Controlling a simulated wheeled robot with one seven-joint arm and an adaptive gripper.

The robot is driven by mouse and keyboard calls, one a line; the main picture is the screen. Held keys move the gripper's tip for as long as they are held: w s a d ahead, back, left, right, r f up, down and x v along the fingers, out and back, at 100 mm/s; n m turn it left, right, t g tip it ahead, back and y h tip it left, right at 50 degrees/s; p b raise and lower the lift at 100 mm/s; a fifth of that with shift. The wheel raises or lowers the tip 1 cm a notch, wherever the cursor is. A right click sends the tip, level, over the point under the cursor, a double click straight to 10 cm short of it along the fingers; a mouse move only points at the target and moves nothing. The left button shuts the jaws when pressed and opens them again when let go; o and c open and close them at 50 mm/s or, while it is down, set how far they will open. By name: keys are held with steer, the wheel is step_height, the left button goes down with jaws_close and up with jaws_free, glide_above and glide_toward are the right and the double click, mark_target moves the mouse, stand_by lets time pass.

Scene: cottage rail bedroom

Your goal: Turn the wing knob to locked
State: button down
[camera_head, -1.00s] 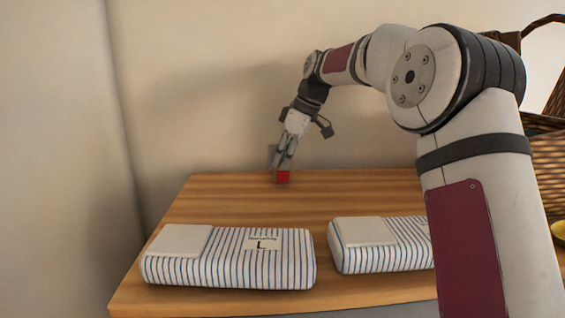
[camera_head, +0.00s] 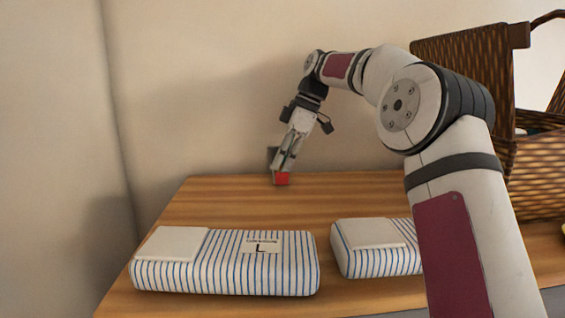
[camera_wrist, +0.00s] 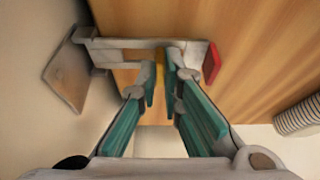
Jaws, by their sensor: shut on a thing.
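My gripper (camera_head: 279,169) reaches down at the back edge of the wooden top. In the wrist view its teal-padded fingers (camera_wrist: 161,85) are closed together around a narrow yellowish piece, which looks like the wing knob (camera_wrist: 159,62). The fingers hide most of the knob, so its angle cannot be read. A pale grey bar (camera_wrist: 115,43) crosses behind the fingertips. A red block (camera_wrist: 211,63) is at its right end, and a flat grey-brown plate (camera_wrist: 67,75) is at the left. The red block also shows in the head view (camera_head: 282,179), just below the fingertips.
Two blue-striped cushioned bundles, left (camera_head: 225,275) and right (camera_head: 372,262), lie on the front of the wooden top (camera_head: 230,205). A wicker basket (camera_head: 535,175) with a raised lid stands at the right. A wall is close behind my gripper.

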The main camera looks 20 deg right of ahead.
steer(key=c, duration=1.7)
jaws_free()
steer(key=shift+v, duration=3.8)
